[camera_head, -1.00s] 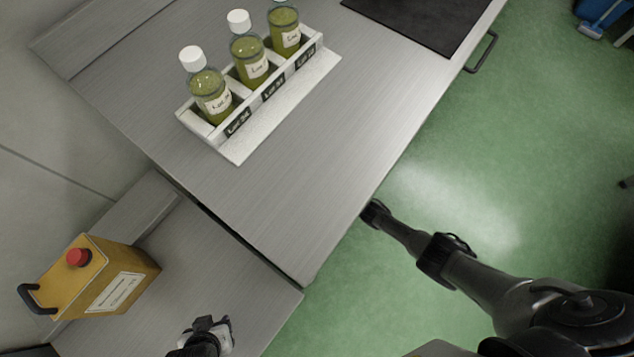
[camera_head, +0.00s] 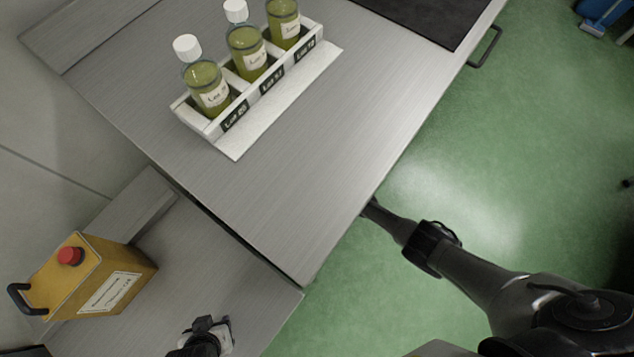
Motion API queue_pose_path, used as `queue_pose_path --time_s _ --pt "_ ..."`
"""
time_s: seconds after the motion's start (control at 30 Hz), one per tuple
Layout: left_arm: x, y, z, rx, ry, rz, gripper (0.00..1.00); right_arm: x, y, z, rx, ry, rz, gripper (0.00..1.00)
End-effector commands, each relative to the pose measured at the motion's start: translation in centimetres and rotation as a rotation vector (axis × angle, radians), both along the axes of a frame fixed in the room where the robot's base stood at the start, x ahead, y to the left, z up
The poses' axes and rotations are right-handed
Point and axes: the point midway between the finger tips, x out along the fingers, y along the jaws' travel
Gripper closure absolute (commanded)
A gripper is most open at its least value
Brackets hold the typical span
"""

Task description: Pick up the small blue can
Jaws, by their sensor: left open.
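I see no small blue can in the view. My left gripper (camera_head: 216,328) is at the bottom edge, over the lower metal bench (camera_head: 185,262), to the right of a yellow canister. It is open, and I see nothing between its fingers. My right arm comes in from the right over the green floor. Its far end passes out of sight at the edge of the upper metal table, so the right gripper is hidden.
A white rack (camera_head: 238,152) with three labelled bottles of green-yellow liquid stands on the upper table (camera_head: 290,190). A yellow canister (camera_head: 92,280) with a red cap stands on the lower bench. A dark plate (camera_head: 425,15) lies at the table's far end.

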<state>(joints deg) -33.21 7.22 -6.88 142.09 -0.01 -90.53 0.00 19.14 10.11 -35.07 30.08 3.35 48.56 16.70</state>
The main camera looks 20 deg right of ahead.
Motion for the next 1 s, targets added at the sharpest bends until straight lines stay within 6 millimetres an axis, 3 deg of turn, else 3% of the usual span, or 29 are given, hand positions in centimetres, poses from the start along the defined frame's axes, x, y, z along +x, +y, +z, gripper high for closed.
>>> queue_pose_path --time_s 0.07,0.5,1.0 --pt "-0.01 0.05 0.00 0.002 0.000 -0.002 0.57 -0.01 -0.02 0.00 0.000 0.000 0.000 0.58" --pt "0.00 -0.11 0.01 -0.004 0.000 0.003 0.57 -0.03 -0.04 -0.01 -0.001 0.000 0.000 1.00" --pt "0.00 -0.33 0.05 -0.011 0.000 0.007 0.57 0.14 0.01 0.23 0.002 -0.006 0.000 1.00"
